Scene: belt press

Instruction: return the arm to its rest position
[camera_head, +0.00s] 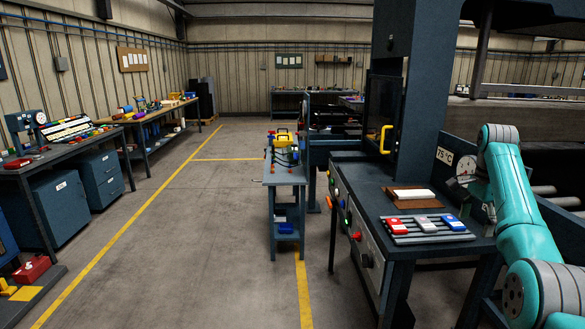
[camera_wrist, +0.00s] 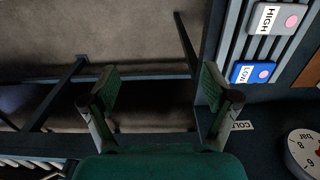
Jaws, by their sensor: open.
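My teal arm (camera_head: 525,220) reaches up and bends over at the right of the head view, beside the press bench. My gripper (camera_wrist: 160,88) is open in the wrist view, its two fingers well apart with nothing between them. Below the fingers are the floor and dark frame bars. A gauge (camera_wrist: 304,150) also shows at the lower right of the wrist view, apart from the fingers.
On the press bench lies a slotted rack (camera_head: 400,240) with red, grey and blue blocks. The grey HIGH block (camera_wrist: 277,18) and blue LOW block (camera_wrist: 252,73) lie right of my fingers. A brown board (camera_head: 412,203) bears a white block. The floor aisle at left is clear.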

